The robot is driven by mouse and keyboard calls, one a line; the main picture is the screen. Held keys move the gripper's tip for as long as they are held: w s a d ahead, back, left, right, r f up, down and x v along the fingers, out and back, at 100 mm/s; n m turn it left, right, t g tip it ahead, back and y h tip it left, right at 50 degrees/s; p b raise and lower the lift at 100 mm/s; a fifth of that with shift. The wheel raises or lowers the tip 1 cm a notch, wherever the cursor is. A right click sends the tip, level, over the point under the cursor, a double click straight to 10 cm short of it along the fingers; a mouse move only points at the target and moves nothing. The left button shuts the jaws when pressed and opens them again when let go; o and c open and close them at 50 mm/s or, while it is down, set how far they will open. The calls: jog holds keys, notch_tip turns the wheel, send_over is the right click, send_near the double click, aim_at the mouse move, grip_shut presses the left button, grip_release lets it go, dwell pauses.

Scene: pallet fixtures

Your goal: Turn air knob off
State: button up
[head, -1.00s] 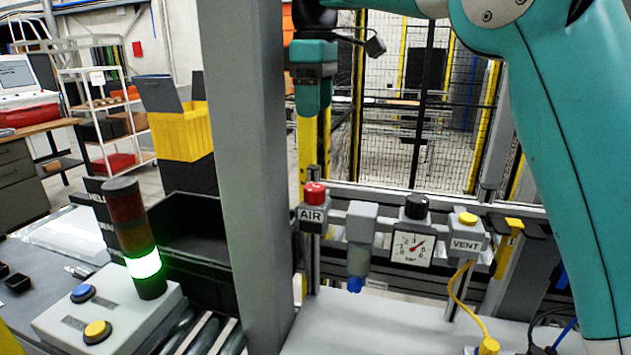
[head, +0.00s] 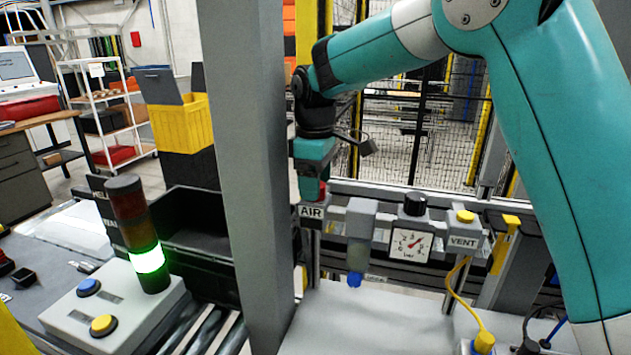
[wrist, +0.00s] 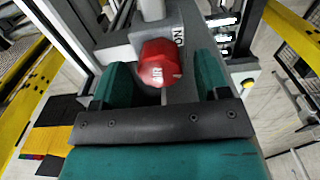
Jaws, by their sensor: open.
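The red air knob (wrist: 158,64) sits between the two open fingers of my gripper (wrist: 162,85) in the wrist view. A marking shows on its face, and "ON" is printed on the grey bracket beside it. I cannot tell whether the fingers touch it. In the head view my gripper (head: 314,185) points down over the knob, just above the AIR label (head: 311,211), and mostly hides it; a bit of red shows at the fingers. The pressure gauge (head: 409,244) stands to the right, its needle pointing up and right.
A thick grey post (head: 243,150) stands just left of my gripper. A black regulator knob (head: 415,203) and a yellow VENT button (head: 465,216) lie to the right on the same rail. A lit green stack light (head: 147,260) stands at the left on a button box.

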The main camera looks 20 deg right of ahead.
jog(key=shift+f, duration=0.6)
jog(key=c, duration=0.9)
jog(key=shift+c, duration=0.2)
jog(key=shift+m, duration=0.3)
jog(key=shift+m+p, duration=0.5)
jog(key=shift+m, duration=2.1)
jog(key=o, duration=0.9)
